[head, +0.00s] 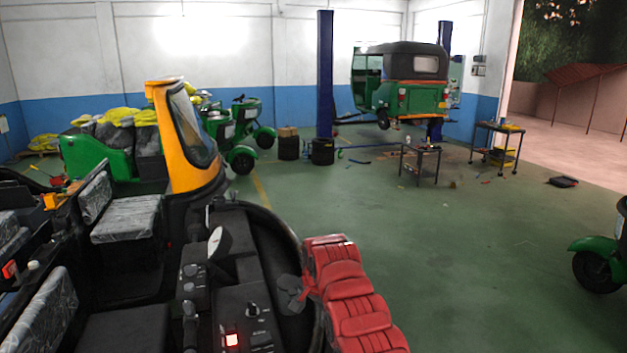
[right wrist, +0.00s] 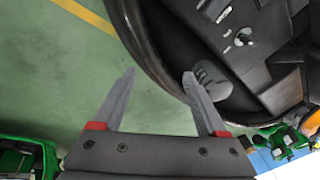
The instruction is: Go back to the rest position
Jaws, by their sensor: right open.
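My right gripper (right wrist: 159,74) is open and empty in the right wrist view, its two grey fingers apart above green floor. One fingertip appears close to a grey rounded part (right wrist: 209,76) beside the dark dashboard; I cannot tell if they touch. In the head view its fingers are hard to make out near the dashboard's right edge. The rickshaw front (head: 190,150), with an orange frame and windscreen, stands at the left. Its black dashboard (head: 235,270) has switches and a lit red button. My left gripper does not show.
Plastic-wrapped seats (head: 125,220) lie at the left. A green rickshaw (head: 410,85) is raised by a blue lift post (head: 325,75). A small table (head: 420,150) and a cart (head: 497,130) stand behind. Another green vehicle (head: 600,255) is at the right edge. The middle floor is clear.

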